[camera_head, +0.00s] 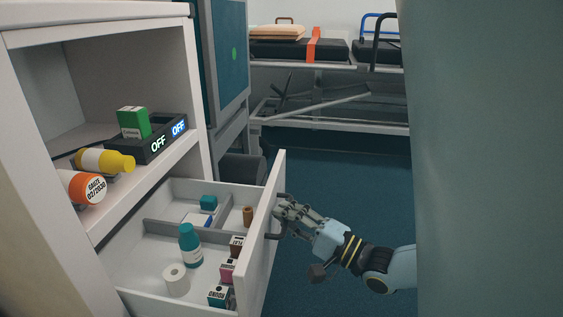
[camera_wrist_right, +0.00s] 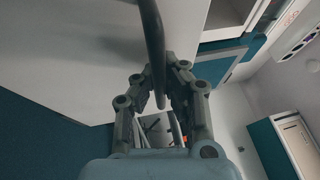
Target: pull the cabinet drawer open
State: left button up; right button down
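The white cabinet drawer (camera_head: 185,288) is pulled well out below the open shelves. Its front panel (camera_head: 262,225) faces right and carries a dark bar handle (camera_head: 274,234). My right gripper (camera_head: 281,215) is at this handle, its arm coming in from the right. In the right wrist view the handle (camera_wrist_right: 154,35) runs between the two fingertips of my right gripper (camera_wrist_right: 160,66), which close in on it from both sides. The fingers partly hide the handle in the head view. My left gripper is not in view.
The drawer holds a teal bottle (camera_head: 190,246), a white roll (camera_head: 176,280) and several small boxes. A stretcher (camera_head: 330,68) stands behind; blue floor (camera_head: 345,195) is clear.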

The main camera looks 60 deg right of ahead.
jog(key=shift+s+f, duration=0.15)
jog(key=shift+f, duration=0.1)
jog(key=c, duration=1.6)
grip_release()
jog(key=shift+c, duration=0.2)
jog(key=shift+r, duration=0.1)
jog(key=shift+s, duration=0.15)
jog(key=s+f, duration=0.2)
jog(key=s, duration=0.9)
jog(key=shift+s, duration=0.2)
